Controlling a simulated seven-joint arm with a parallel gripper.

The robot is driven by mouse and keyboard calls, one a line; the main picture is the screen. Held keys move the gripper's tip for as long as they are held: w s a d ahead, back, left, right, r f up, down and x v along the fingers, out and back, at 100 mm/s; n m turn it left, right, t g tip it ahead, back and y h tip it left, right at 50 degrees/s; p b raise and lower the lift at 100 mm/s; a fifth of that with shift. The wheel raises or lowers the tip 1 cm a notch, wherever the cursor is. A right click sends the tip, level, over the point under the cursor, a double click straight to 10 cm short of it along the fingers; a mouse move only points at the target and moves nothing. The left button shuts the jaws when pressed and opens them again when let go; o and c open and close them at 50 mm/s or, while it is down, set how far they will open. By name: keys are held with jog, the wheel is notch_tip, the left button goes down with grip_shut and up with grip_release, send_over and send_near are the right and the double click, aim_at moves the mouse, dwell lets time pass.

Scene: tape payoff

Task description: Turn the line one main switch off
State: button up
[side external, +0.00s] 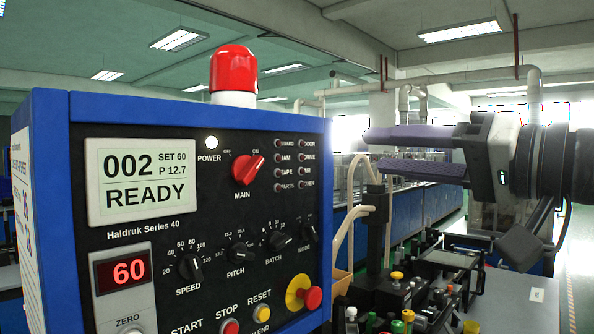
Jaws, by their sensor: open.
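The red main switch (247,169) is a rotary knob on the black front panel (222,215) of a blue cabinet. Its pointer is tilted up and right, toward the ON mark. The white POWER lamp (211,142) beside it is lit. The display (142,180) reads 002, SET 60, P 12.7, READY. No line number is legible on the cabinet. My gripper (376,151) is at the right, with its two purple fingers apart and pointing left toward the cabinet. It is open, empty and clear of the switch.
A red beacon (233,75) tops the cabinet. Small knobs, including SPEED (191,266), and a red mushroom button on yellow (312,297) sit below the switch. Machinery with colored caps (397,276) stands below my gripper. Open air lies between my fingers and the panel.

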jog(key=s+a+f+g, duration=0.1)
jog(key=a+f, duration=0.1)
jog(key=a, duration=0.2)
send_near(255, 170)
jog(key=shift+n+y, duration=0.3)
jog(key=shift+n, duration=0.1)
jog(key=x, duration=0.7)
jog(key=shift+w+a+f, duration=0.15)
jog(key=shift+w, duration=0.2)
jog(key=shift+c, duration=0.2)
grip_shut()
